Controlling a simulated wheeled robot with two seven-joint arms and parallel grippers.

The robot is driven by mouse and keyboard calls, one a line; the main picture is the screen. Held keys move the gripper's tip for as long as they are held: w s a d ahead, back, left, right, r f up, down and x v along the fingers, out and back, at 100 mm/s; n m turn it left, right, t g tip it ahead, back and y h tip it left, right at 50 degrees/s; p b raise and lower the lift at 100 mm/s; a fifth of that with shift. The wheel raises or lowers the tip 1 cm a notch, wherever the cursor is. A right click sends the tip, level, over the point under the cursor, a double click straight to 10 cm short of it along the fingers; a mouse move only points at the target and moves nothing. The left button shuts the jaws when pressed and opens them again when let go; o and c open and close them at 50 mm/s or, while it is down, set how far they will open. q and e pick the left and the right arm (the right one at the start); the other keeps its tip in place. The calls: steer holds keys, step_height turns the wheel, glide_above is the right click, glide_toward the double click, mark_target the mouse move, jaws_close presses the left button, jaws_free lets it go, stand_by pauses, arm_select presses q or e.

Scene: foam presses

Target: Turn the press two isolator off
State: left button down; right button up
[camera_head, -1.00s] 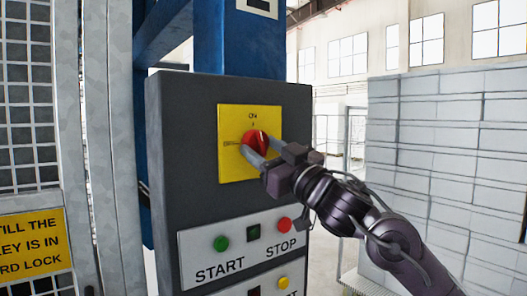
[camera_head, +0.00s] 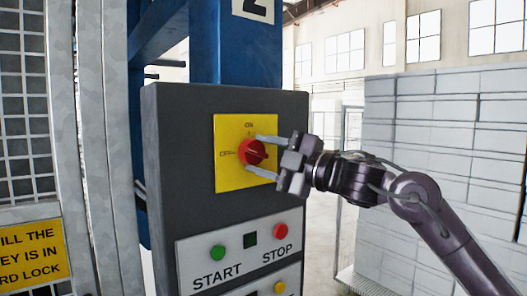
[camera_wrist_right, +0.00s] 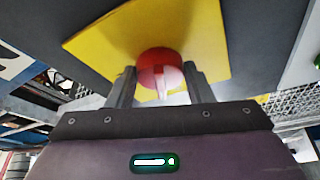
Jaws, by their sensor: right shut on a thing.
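The isolator is a red rotary knob (camera_head: 252,152) on a yellow plate (camera_head: 228,178) marked ON at the top and OFF at the left. It is on the dark grey control box (camera_head: 178,140). My right gripper (camera_head: 267,155) reaches in from the right, one finger above the knob and one below, and is shut on it. The fingers partly hide the plate's right side. In the right wrist view the red knob (camera_wrist_right: 160,68) sits between the two fingers (camera_wrist_right: 158,88). Which way the knob points is hard to tell. My left gripper is not in view.
Below the isolator, a panel carries a green START button (camera_head: 218,253) and a red STOP button (camera_head: 281,231), with more buttons lower down. A mesh guard (camera_head: 25,120) with a yellow sign (camera_head: 33,250) stands at the left. A pale block wall (camera_head: 440,130) is at the right.

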steer(key=shift+r+n+g+h+p, duration=0.15)
steer(key=shift+n+g+h+p, duration=0.2)
steer(key=shift+n, duration=0.75)
steer(key=shift+r+n+g+h+p, duration=0.15)
steer(key=shift+n+g+p, duration=0.3)
steer(key=shift+n, duration=0.65)
steer(key=shift+f, duration=0.1)
steer(key=o, duration=1)
steer(key=shift+d, duration=0.1)
steer(key=shift+s+d+f+t, duration=0.1)
steer(key=shift+s+d+t, duration=0.1)
steer(key=shift+d+t, duration=0.1)
steer(key=b+v, duration=0.3)
steer(key=v, duration=0.4)
steer(key=shift+b, duration=0.4)
